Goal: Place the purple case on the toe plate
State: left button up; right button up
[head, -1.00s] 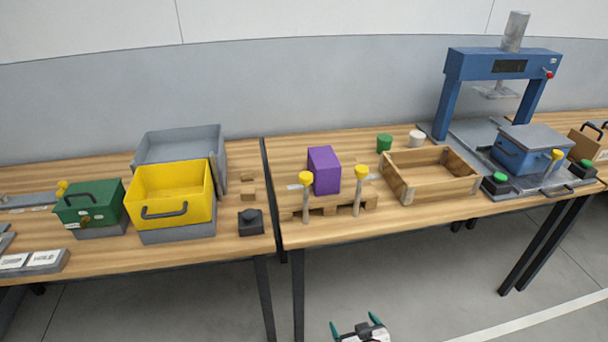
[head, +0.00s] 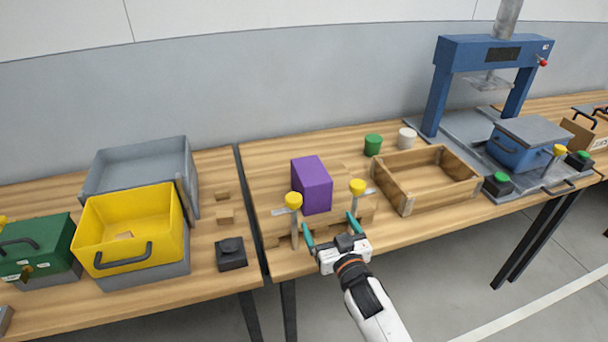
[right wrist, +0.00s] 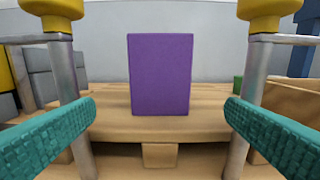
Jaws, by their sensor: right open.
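The purple case (head: 312,184) stands upright on a low wooden pallet (head: 272,238) on the right-hand table. It also shows straight ahead in the right wrist view (right wrist: 160,75). Two metal posts with yellow knobs, a left one (head: 293,200) and a right one (head: 357,187), stand at the pallet's front. My right gripper (head: 330,232) is open and empty in front of the pallet, pointing at the case. In the right wrist view its teal fingers (right wrist: 160,115) are spread wide, apart from the case. I cannot identify a toe plate for certain. My left gripper is not in view.
An open wooden tray (head: 408,199) lies right of the pallet, with a green cup (head: 373,145) and a white cup (head: 407,138) behind. A blue press (head: 443,85) stands farther right. A yellow bin (head: 95,235) and a black block (head: 231,254) are on the left table.

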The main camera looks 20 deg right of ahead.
aim_at(318, 201)
jog(key=w, duration=0.4)
jog(key=w+r, duration=0.1)
jog(key=w, duration=0.1)
jog(key=shift+a, duration=0.1)
jog(key=w, duration=0.6)
jog(key=shift+w+a, duration=0.1)
jog(key=shift+w, duration=0.1)
jog(key=shift+s, duration=0.1)
jog(key=c, duration=1.5)
jog(key=shift+r, duration=0.15)
